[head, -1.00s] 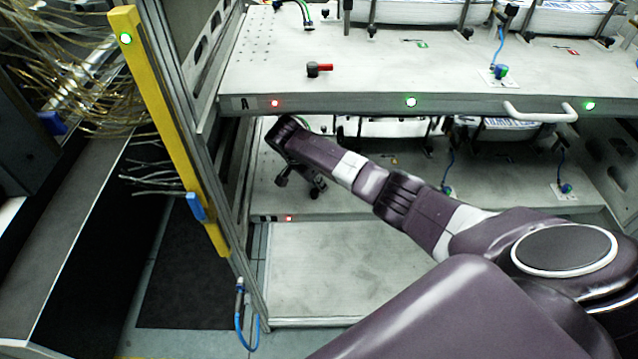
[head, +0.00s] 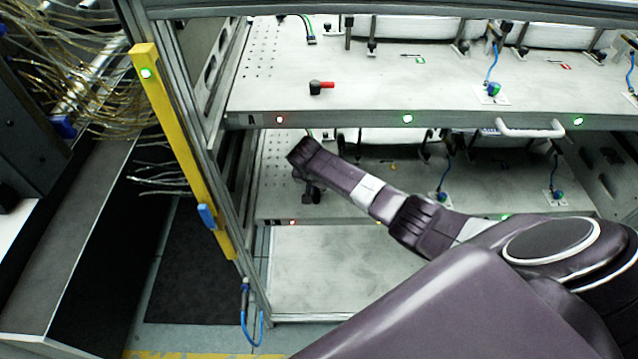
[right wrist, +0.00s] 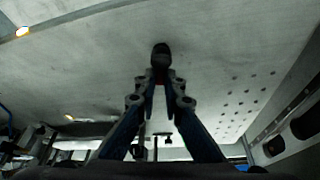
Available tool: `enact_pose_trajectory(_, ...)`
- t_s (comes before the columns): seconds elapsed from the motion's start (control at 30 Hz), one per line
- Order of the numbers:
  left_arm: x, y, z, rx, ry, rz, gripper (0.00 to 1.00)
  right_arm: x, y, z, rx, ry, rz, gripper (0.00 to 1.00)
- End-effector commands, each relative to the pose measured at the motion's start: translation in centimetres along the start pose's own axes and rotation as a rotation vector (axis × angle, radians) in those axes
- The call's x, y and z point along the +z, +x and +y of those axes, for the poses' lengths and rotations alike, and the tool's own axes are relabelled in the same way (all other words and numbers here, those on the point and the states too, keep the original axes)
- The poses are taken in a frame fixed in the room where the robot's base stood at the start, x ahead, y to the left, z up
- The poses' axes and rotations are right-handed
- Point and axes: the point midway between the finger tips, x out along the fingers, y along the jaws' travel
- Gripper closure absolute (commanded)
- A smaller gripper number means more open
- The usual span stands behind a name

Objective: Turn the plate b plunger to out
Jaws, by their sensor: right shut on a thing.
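Plate B is the lower grey shelf plate (head: 345,209), under the upper plate marked A (head: 270,95). My right arm reaches in over plate B from the right. My right gripper (head: 310,192) points down at the left part of this plate, its fingers close together. In the right wrist view, the gripper (right wrist: 160,78) is shut on a small dark knob, the plate B plunger (right wrist: 161,52), which stands on the grey plate. Most of the plunger is hidden by the fingers, so which way its handle points cannot be told. My left gripper is not in view.
Plate A overhangs plate B and carries a black plunger with a red handle (head: 321,87) pointing right. A yellow post (head: 180,150) stands left of the rack. Rows of holes (right wrist: 235,110) lie beside the plunger.

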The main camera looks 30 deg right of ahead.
Motion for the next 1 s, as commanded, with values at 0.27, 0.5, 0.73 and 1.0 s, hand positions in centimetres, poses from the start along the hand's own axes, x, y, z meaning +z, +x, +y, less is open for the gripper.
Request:
enact_pose_trajectory(0.27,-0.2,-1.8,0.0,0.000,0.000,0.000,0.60,0.1,-0.2,-0.3,-0.100,-0.241,-0.003,1.00)
enact_pose_trajectory(0.5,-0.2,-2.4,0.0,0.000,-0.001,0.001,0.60,0.2,-0.1,-0.7,-0.188,-0.450,-0.003,1.00)
enact_pose_trajectory(0.73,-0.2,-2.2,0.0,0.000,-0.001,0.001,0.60,0.4,0.0,-1.0,-0.271,-0.651,-0.002,1.00)
enact_pose_trajectory(1.0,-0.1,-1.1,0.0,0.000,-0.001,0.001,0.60,0.7,0.0,-1.3,-0.359,-0.865,-0.002,1.00)
